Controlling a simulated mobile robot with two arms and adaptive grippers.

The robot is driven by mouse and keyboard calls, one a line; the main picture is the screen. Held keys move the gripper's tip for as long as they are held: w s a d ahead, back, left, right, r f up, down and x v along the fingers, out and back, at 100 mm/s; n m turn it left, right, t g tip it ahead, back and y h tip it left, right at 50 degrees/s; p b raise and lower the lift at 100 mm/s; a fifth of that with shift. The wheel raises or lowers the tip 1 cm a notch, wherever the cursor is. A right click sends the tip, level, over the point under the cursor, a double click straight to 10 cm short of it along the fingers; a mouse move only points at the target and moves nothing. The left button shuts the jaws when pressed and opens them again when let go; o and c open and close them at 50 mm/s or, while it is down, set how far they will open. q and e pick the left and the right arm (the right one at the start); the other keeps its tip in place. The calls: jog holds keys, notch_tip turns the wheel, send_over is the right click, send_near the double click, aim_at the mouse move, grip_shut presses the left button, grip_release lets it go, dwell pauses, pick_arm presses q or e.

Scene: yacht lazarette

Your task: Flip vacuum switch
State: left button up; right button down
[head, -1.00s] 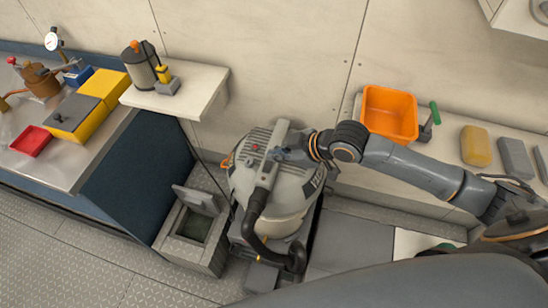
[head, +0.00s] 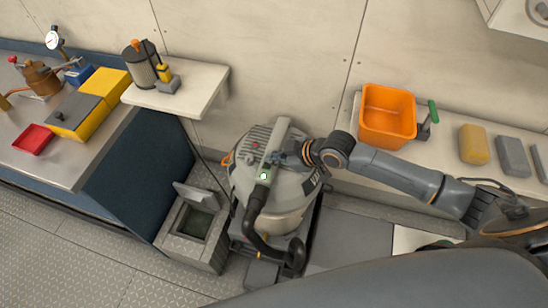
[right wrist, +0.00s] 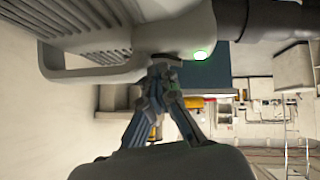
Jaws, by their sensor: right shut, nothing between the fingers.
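The vacuum (head: 290,185) is a grey canister with a ribbed top, a carrying handle and a black hose (head: 254,215), standing on the floor left of centre. A small light (head: 264,176) glows pale green on its top beside the hose end. It also shows as a green glow in the right wrist view (right wrist: 200,54). My right gripper (head: 281,158) is shut and empty beside the handle (right wrist: 95,70). In the right wrist view its fingertips (right wrist: 160,72) are together just under the vacuum's body; contact is unclear. The switch itself is not distinct. My left gripper is out of view.
An open grey bin (head: 193,226) stands left of the vacuum. A wall shelf (head: 205,90) with a canister is above it, and a workbench (head: 85,170) is at left. An orange tub (head: 388,115) and sponges sit on the right ledge.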

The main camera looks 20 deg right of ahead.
jog(key=shift+s+f, duration=0.15)
jog(key=shift+s+a+p, duration=0.3)
jog(key=shift+s+p, duration=0.15)
jog(key=shift+p, duration=0.2)
jog(key=shift+s+a, duration=0.2)
jog(key=shift+s, duration=0.05)
jog(key=shift+w+r+p, duration=0.1)
jog(key=shift+r+p, duration=0.45)
jog(key=shift+p, duration=0.05)
jog(key=r+p, duration=0.3)
jog(key=p, duration=0.1)
jog(key=shift+s+a+r, duration=0.2)
jog(key=shift+s+r, duration=0.05)
jog(key=shift+r, duration=0.1)
jog(key=b+v, duration=0.3)
jog(key=v, duration=0.6)
jog(key=shift+s+d, duration=0.15)
jog(key=shift+s, duration=0.3)
